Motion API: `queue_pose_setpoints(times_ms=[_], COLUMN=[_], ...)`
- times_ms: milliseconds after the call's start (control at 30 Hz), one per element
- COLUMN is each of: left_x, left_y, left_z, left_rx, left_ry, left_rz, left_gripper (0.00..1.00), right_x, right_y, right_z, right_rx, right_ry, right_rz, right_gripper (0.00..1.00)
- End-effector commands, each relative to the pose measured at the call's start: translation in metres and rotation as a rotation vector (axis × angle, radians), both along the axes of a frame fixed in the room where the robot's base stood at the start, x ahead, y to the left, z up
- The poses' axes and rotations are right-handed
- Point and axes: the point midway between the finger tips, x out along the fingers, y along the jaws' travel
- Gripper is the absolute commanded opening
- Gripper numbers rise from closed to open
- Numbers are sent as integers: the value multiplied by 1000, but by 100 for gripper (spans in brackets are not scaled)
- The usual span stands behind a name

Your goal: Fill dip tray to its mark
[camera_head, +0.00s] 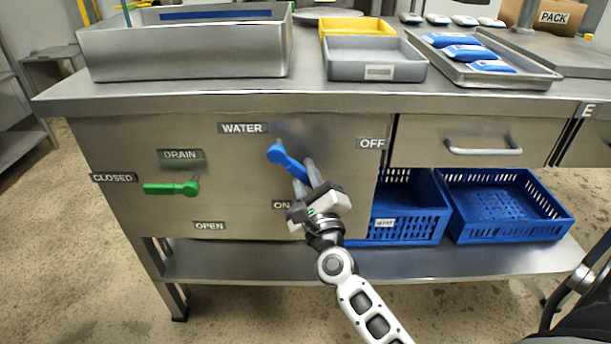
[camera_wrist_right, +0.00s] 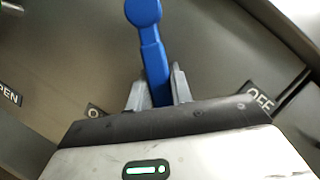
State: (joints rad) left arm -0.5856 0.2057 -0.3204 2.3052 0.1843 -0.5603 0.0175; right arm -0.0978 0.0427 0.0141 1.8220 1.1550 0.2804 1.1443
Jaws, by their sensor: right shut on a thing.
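The deep metal tray (camera_head: 190,52), which I take as the dip tray, stands on the counter at the back left in the head view. A blue band (camera_head: 215,14) shows on its inner far wall; I cannot make out a water level. The blue WATER lever (camera_head: 278,154) is on the front panel, slanting down and right between the ON and OFF labels. My right gripper (camera_head: 304,176) is shut on the lever's handle. In the right wrist view the blue lever (camera_wrist_right: 148,40) runs between the two fingers (camera_wrist_right: 156,88). My left gripper is not in view.
The green DRAIN lever (camera_head: 172,188) lies level, pointing left to CLOSED. A grey bin (camera_head: 375,72), a yellow bin (camera_head: 357,26) and a metal tray (camera_head: 510,80) with blue packs stand on the counter. Blue crates (camera_head: 505,205) sit on the lower shelf, right of my gripper.

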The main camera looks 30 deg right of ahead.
Motion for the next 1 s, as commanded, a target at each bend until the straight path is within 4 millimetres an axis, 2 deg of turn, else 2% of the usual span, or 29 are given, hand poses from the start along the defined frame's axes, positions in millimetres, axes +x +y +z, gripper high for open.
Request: queue_pose_setpoints(times_ms=[33, 67, 133, 433, 567, 1000], left_x=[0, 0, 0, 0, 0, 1], left_y=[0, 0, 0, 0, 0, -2], left_z=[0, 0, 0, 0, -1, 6], left_rx=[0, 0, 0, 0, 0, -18], left_ry=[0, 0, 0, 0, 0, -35], left_rz=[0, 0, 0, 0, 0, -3], left_gripper=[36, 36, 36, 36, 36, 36], right_x=[0, 0, 0, -1, -11, -92], right_y=[0, 0, 0, 0, 3, 25], right_z=[-1, -1, -1, -1, -4, -28], right_rx=[1, 1, 1, -1, -1, -1], right_ry=[1, 1, 1, 1, 3, 5], right_rz=[0, 0, 0, 0, 0, 2], right_gripper=[0, 24, 44, 44, 44, 44])
